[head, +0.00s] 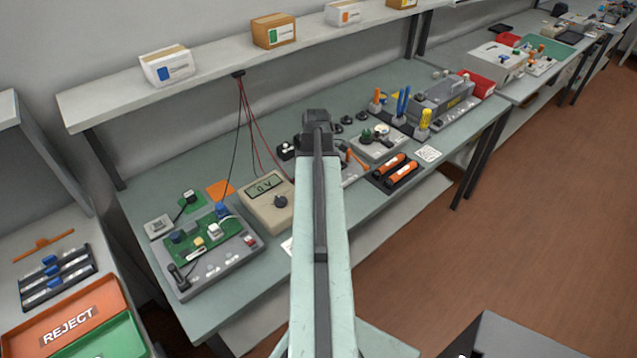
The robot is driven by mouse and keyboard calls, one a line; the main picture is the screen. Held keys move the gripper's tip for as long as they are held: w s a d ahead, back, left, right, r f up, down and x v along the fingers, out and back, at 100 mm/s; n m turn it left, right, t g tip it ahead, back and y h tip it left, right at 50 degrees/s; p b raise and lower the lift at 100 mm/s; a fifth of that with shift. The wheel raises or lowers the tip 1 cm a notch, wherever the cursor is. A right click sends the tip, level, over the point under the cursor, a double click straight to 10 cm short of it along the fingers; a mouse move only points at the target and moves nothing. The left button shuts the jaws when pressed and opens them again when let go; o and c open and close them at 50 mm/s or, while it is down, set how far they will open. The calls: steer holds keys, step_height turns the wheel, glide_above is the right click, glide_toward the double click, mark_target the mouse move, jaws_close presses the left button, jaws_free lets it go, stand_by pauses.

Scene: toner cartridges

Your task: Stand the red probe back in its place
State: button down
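Red and black leads (243,110) hang from a dark clip under the shelf and spread down to the bench. A red lead runs toward the beige meter (268,205) and passes near my arm. I cannot clearly pick out the red probe or its place; either may be behind my arm. A black lead runs down left to a small green board. My arm reaches out over the bench, with the dark end of my gripper (317,120) at the top. Its fingers are not distinguishable, so I cannot tell whether it holds anything.
A grey fixture with a green circuit board (205,245) stands left of the meter. Right of my arm are orange cylinders in a black tray (377,179), a tool stand (404,125) and a grey machine (440,100). The shelf (205,78) overhangs the back.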

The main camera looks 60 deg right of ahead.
steer(key=shift+f+b, duration=0.4)
steer(key=shift+f, duration=0.05)
steer(key=c, duration=1.2)
jaws_free()
step_height(320, 180, up, 8)
steer(key=p, duration=0.8)
steer(key=shift+r, duration=0.1)
steer(key=shift+w+f, duration=0.1)
steer(key=shift+f, duration=0.1)
